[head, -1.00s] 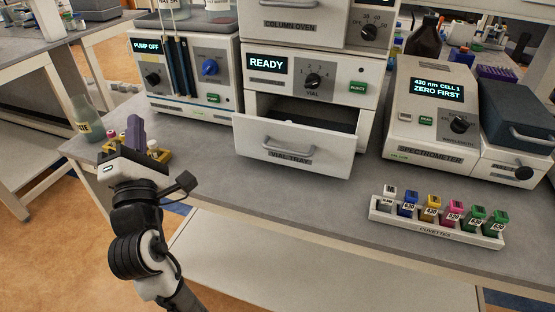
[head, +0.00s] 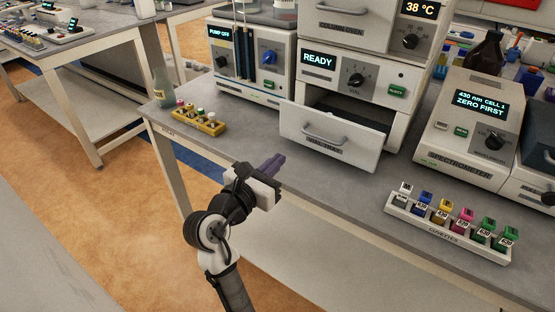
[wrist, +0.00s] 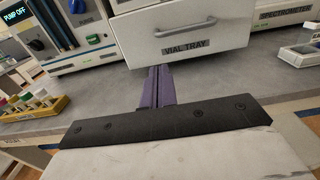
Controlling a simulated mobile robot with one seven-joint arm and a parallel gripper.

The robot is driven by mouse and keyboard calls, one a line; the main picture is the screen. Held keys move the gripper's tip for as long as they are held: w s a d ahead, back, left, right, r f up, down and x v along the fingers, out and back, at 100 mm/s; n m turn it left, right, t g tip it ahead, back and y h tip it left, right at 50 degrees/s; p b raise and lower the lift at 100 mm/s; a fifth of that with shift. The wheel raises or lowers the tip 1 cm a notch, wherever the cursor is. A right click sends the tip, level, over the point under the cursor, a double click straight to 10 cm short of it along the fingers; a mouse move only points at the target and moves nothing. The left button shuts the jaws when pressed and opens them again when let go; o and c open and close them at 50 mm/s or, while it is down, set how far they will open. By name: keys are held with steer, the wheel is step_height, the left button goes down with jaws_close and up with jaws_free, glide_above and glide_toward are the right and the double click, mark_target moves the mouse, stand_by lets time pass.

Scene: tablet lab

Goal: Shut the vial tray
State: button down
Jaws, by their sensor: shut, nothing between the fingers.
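The vial tray (head: 332,140) is a white drawer with a grey bar handle, pulled out from the instrument below the READY display. A dark gap shows above its front. In the wrist view its labelled front (wrist: 180,40) stands just ahead of my gripper. My gripper (head: 279,162) has purple fingers and is shut and empty. It is in front of the drawer, a little lower and to the left, by the bench's front edge. In the wrist view the closed fingers (wrist: 155,88) point toward the lower edge of the drawer front, with no contact visible.
A yellow vial rack (head: 200,122) stands at the bench's left, near a glass bottle (head: 162,88). A cuvette rack (head: 446,229) lies at the right front, below the spectrometer (head: 470,130). Bare bench top (head: 330,185) lies before the drawer.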

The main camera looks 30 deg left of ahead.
steer(key=w+p, duration=0.2)
steer(key=w, duration=0.9)
steer(key=shift+d, duration=0.2)
